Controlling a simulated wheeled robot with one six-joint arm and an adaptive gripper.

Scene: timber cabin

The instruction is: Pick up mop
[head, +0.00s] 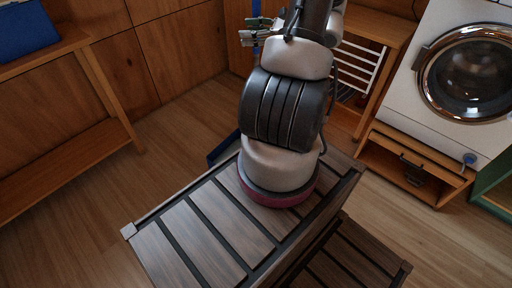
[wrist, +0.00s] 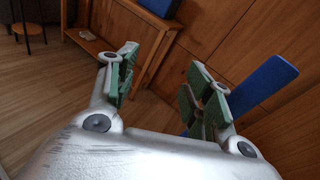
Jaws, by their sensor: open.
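A blue upright pole, likely the mop's handle (head: 256,8), shows behind my gripper (head: 258,34) in the head view. A blue flat piece on the floor, likely the mop's base (head: 222,149), shows left of my arm, which hides the stretch between. In the wrist view a broad blue bar, likely the same mop (wrist: 268,82), slants behind the right finger, outside the gap. My gripper, also in the wrist view (wrist: 163,76), is open with green pads and nothing between them. I cannot tell whether the right finger touches the bar.
A wooden bench (head: 70,140) with a blue box (head: 25,30) stands at the left. A white washing machine (head: 465,75) sits on a wooden stand (head: 415,165) at the right, near a white drying rack (head: 358,68). Wooden walls close off the back. The floor at left is clear.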

